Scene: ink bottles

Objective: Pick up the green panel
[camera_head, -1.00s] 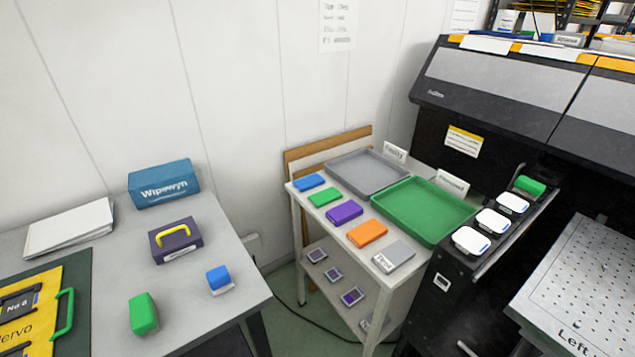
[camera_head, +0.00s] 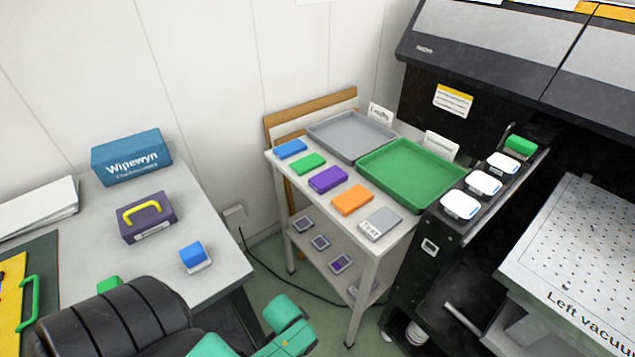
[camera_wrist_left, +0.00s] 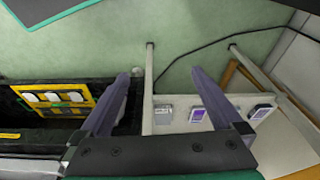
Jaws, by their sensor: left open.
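Several green items show in the head view, and I cannot tell for sure which one is the green panel. A flat green block (camera_head: 308,163) lies on the cart top between a blue block (camera_head: 290,149) and a purple block (camera_head: 328,179). A green block (camera_head: 109,284) on the left table is mostly hidden behind my left arm. Another green block (camera_head: 520,145) sits at the far end of the row of white caps. My left gripper (camera_wrist_left: 163,73) is open and empty in the wrist view, over the floor and the cart's lower shelf. My right gripper is not in view.
The cart top also holds an orange block (camera_head: 352,200), a grey block (camera_head: 380,224), a grey tray (camera_head: 365,154) and a green tray (camera_head: 440,213). A black printer stands at right. The left table holds a Wipewyn box (camera_head: 132,157). Open floor lies between table and cart.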

